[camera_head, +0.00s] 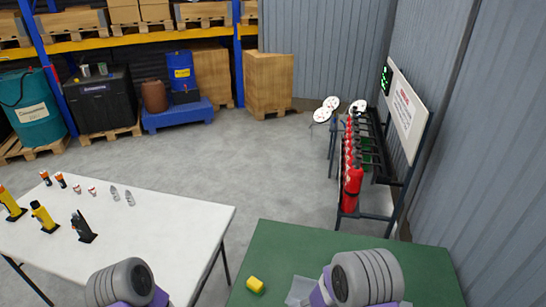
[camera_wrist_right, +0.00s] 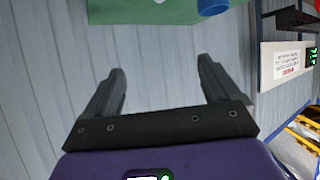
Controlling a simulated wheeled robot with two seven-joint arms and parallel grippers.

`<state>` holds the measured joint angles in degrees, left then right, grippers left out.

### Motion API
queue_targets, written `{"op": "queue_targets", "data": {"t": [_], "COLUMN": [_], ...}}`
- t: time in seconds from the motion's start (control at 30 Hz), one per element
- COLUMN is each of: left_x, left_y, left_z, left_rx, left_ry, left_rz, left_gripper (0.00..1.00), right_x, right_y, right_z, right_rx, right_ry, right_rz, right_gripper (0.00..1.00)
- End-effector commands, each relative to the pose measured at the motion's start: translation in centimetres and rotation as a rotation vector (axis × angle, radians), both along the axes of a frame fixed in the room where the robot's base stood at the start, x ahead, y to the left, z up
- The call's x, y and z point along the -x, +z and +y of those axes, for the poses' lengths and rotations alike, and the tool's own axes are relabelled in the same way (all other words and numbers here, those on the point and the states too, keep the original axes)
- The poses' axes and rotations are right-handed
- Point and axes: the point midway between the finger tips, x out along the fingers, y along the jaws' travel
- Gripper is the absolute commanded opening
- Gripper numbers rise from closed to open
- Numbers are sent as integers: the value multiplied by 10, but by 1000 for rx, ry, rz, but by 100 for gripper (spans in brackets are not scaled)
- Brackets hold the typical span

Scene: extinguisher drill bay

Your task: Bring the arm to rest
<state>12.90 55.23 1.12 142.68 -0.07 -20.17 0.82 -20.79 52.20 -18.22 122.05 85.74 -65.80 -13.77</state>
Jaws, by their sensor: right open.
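My right gripper (camera_wrist_right: 160,64) shows in the right wrist view with its two dark fingers wide apart and nothing between them. Grey corrugated wall lies behind the fingers. In the head view, rounded grey and purple links of both my arms show at the bottom edge, the left over the white table (camera_head: 185,225) and the right over the green table (camera_head: 325,240). Neither gripper's fingers show in the head view.
A rack of red extinguishers (camera_head: 352,187) stands along the right wall, under a white sign (camera_head: 404,108). Open floor (camera_head: 240,160) lies beyond the tables.

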Motion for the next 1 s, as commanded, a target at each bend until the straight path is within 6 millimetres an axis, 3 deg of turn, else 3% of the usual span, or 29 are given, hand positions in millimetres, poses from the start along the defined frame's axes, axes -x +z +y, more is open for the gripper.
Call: {"op": "queue_targets", "data": {"t": [0.2,0.37,0.5,0.6,0.87,1.0], "left_x": [0,0,0,0,0,0], "left_y": [0,0,0,0,0,-40], "left_z": [0,0,0,0,0,0], "left_rx": [0,0,0,0,0,0], "left_ry": [-1,0,0,0,0,0], "left_rz": [1,1,1,1,1,1], "left_gripper": [0,0,0,0,0,0], "right_x": [-2,11,44,76,170,172], "right_y": [-45,-90,-129,-145,-147,-186], "right_z": [12,40,82,114,181,184], "right_rx": [-140,-323,-547,-706,-1054,-1061], "right_ry": [188,384,589,726,1040,1063], "right_rz": [79,181,307,398,615,624], "right_gripper": [90,90,90,90,90,90]}}
